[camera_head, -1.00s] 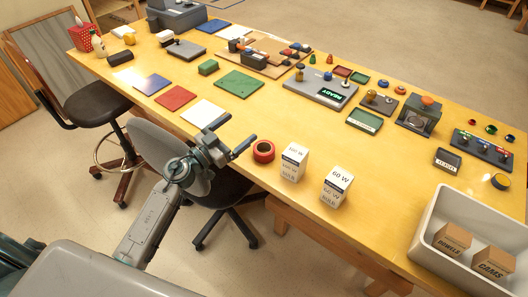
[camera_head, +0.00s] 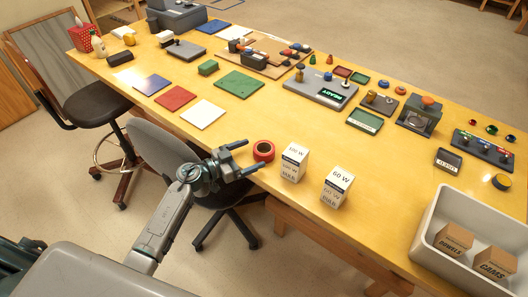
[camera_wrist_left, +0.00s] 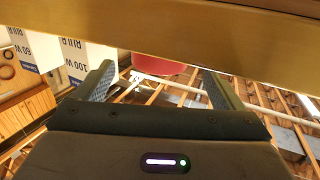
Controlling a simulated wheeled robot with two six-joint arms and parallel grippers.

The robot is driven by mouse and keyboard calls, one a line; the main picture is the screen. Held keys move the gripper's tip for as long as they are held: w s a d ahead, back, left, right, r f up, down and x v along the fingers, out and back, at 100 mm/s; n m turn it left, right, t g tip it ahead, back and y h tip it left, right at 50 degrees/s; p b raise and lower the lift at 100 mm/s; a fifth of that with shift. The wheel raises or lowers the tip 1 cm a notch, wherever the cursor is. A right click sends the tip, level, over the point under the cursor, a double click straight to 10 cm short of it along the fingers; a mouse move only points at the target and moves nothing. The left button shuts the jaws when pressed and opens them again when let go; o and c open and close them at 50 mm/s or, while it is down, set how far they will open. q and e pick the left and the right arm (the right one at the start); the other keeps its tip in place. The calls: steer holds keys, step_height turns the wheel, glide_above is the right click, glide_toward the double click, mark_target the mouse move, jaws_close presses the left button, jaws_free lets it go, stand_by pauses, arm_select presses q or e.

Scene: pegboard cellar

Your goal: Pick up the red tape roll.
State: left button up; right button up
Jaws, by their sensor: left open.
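The red tape roll (camera_head: 263,151) lies flat near the front edge of the table, left of the white bulb boxes. My left gripper (camera_head: 250,157) is open and empty at the table's front edge, its two fingers pointing toward the roll from the left. The fingertips are close to the roll; whether they touch it I cannot tell. In the left wrist view the roll (camera_wrist_left: 158,64) shows as a red patch ahead, between the fingers (camera_wrist_left: 158,75), partly hidden by the table edge. My right gripper is not in view.
A 100 W box (camera_head: 293,163) stands just right of the roll and a 60 W box (camera_head: 336,187) farther right. A white sheet (camera_head: 202,114) lies behind left. A grey chair (camera_head: 160,150) stands under my left arm. A grey bin (camera_head: 430,235) is at the right.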

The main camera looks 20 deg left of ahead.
mark_target(264, 149)
arm_select(q)
steer(key=x, duration=0.6)
steer(key=shift+s+p, duration=0.1)
steer(key=shift+p, duration=0.3)
steer(key=shift+c, duration=0.2)
steer(key=c, duration=1.1)
